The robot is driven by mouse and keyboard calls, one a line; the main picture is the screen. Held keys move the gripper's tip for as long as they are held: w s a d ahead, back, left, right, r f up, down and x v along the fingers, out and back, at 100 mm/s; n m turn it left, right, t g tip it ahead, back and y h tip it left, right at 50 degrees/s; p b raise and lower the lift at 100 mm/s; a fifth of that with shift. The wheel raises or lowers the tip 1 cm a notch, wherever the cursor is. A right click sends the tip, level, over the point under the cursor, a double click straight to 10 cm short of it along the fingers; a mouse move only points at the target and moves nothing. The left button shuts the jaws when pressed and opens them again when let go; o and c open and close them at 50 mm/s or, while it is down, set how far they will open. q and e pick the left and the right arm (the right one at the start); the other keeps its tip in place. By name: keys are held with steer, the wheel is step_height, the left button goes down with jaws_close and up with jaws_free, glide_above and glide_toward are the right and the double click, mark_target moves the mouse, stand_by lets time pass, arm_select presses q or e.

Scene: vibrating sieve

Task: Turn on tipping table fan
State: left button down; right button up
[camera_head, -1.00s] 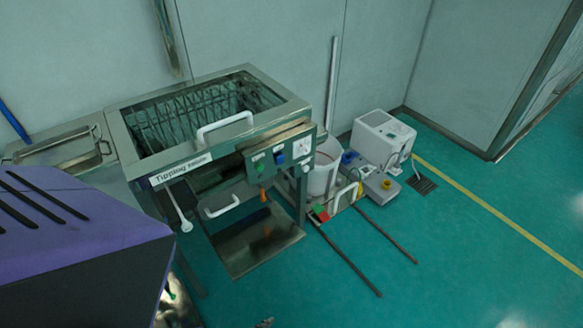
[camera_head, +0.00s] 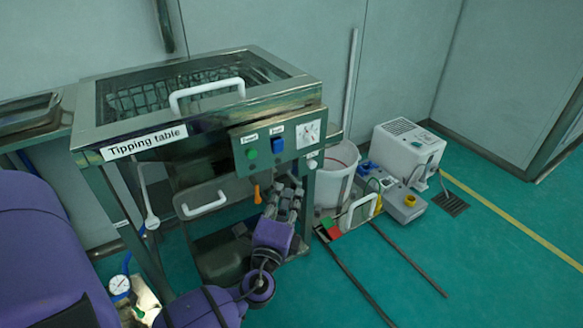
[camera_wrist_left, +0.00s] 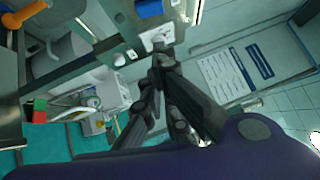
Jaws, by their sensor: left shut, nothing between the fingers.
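The tipping table (camera_head: 142,146) stands at left centre in the head view, with a control panel (camera_head: 264,158) on its front right. Small labels above the controls are too blurred to read surely. My left gripper (camera_head: 294,183) is shut and empty, just below the panel. In the left wrist view its fingertips (camera_wrist_left: 160,62) lie near the white dial (camera_wrist_left: 158,38), with the blue switch (camera_wrist_left: 148,9) beyond; contact cannot be told. My right gripper is not in view.
An orange handle (camera_head: 257,194) hangs under the panel. White handles sit on the lid (camera_head: 205,94) and lower front (camera_head: 204,204). A white bucket (camera_head: 333,170) and white machine (camera_head: 409,150) stand to the right. Green floor is open at far right.

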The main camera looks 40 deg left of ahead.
mark_target(278, 146)
arm_select(q)
steer(key=s+a+p+x, duration=0.1)
steer(key=a+x, duration=0.1)
steer(key=x, duration=1.1)
steer(key=shift+a+r, duration=0.25)
steer(key=shift+r, duration=0.05)
steer(key=shift+s, duration=0.1)
